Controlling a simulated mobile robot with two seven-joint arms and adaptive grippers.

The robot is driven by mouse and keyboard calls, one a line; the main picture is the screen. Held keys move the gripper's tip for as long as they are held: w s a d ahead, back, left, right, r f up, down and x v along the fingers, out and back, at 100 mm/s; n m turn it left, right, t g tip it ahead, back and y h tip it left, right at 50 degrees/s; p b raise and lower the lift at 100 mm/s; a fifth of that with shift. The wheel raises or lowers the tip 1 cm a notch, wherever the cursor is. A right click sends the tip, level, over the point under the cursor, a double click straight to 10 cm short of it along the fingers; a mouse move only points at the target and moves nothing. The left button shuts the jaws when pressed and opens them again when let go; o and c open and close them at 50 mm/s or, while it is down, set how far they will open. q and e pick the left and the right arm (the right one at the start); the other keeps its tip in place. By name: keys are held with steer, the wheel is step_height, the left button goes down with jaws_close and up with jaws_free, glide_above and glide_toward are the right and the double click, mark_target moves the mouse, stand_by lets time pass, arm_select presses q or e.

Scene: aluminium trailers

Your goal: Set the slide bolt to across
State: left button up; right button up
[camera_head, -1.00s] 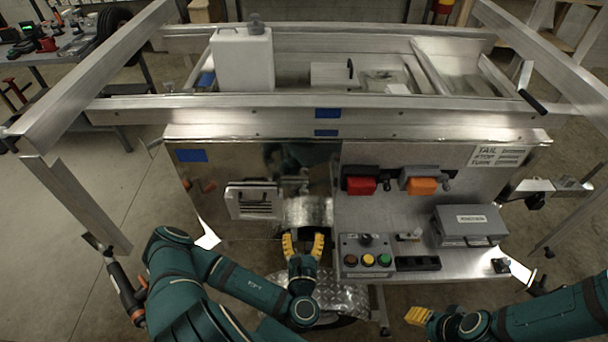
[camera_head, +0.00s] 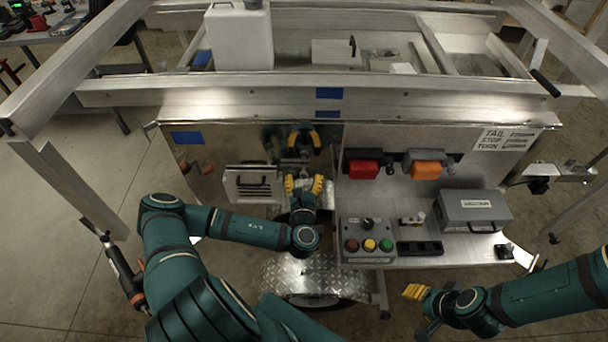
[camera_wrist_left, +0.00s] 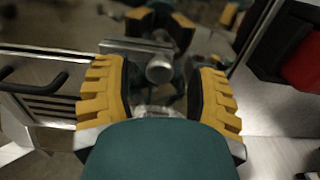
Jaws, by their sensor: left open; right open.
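The slide bolt (camera_head: 291,163) is a small metal fitting on the shiny panel, right of the white louvred vent. In the left wrist view it shows as a bar with a round knob (camera_wrist_left: 159,69) facing me. My left gripper (camera_head: 304,185) is open just in front of and below the bolt in the head view. In the left wrist view the knob lies beyond and between its yellow fingers (camera_wrist_left: 158,95), with no visible contact. I cannot tell the bolt's exact setting. My right gripper (camera_head: 416,293) is at the lower right, away from the panel, and empty.
The louvred vent (camera_head: 253,184) is left of the bolt. Red (camera_head: 363,169) and orange (camera_head: 426,169) switches and a grey box (camera_head: 472,210) are to the right, above a button box (camera_head: 368,240). The shiny panel mirrors my gripper. A chequer-plate fender (camera_head: 300,275) lies below.

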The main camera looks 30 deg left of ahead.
mark_target(282, 168)
arm_select(q)
steer(key=shift+x, duration=1.2)
jaws_close()
steer(key=shift+s+a+r+p, duration=0.1)
steer(key=shift+a+p, duration=0.05)
steer(key=shift+p, duration=0.15)
steer(key=s+a+p, duration=0.1)
steer(key=a+p, duration=0.1)
steer(key=p, duration=0.1)
steer(key=s+a+p, duration=0.1)
steer(key=a+p, duration=0.1)
steer(key=shift+s+a+r, duration=0.1)
steer(key=shift+s, duration=0.2)
steer(key=shift+s+a, duration=0.25)
steer(key=shift+a, duration=0.15)
steer(key=shift+f, duration=0.25)
